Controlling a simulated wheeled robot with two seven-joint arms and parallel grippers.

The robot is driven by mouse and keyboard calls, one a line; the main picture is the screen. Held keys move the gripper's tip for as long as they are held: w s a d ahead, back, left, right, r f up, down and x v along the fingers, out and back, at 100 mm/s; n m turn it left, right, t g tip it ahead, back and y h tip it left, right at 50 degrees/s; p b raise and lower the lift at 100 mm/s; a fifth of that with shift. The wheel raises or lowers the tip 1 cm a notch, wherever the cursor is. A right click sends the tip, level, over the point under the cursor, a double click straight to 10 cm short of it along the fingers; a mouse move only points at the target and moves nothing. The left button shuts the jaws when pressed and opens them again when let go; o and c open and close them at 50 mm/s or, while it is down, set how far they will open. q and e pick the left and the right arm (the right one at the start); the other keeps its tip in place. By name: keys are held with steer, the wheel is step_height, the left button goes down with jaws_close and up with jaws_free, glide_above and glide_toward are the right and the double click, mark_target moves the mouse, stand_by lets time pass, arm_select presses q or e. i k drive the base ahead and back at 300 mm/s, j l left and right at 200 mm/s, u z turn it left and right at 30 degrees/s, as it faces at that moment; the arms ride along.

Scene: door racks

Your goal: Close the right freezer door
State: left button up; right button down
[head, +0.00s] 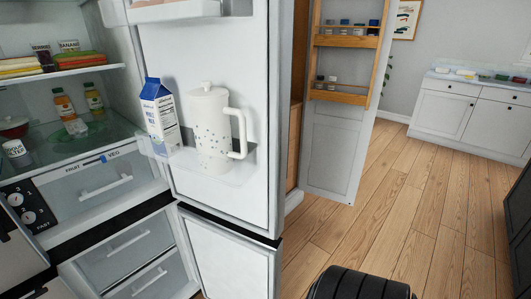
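The freezer door (226,262) is the lower white door of the fridge, to the right of the freezer compartment. It stands open, swung out, with its inner face showing; its bottom is cut off by the picture edge. The open freezer compartment (128,262) shows clear-fronted drawers with handles. The upper fridge door (212,70) is also open, directly above the freezer door. Its shelf holds a milk carton (160,115) and a white speckled pitcher (207,130). Neither of my grippers is in view, so no contact with the door shows.
The fridge interior holds bottles (68,108) and a drawer (100,185). An open cupboard door with wooden racks (343,95) stands behind. A white cabinet (470,115) is at the far right, a dark unit (520,220) at the right edge. Wooden floor (410,220) between is clear.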

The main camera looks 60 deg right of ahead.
mark_target(230, 260)
steer(key=l+u, duration=0.1)
steer(key=l, duration=0.35)
steer(key=k+l+u, duration=0.1)
steer(key=l, duration=0.3)
steer(key=k+l+u, duration=0.1)
steer(key=l, duration=0.35)
steer(key=k+l, duration=0.15)
steer(key=l, duration=0.25)
steer(key=k+l+u, duration=0.15)
steer(key=l, duration=0.3)
steer(key=k+l+u, duration=0.1)
steer(key=l, duration=0.3)
steer(key=k+l+u, duration=0.1)
steer(key=l, duration=0.3)
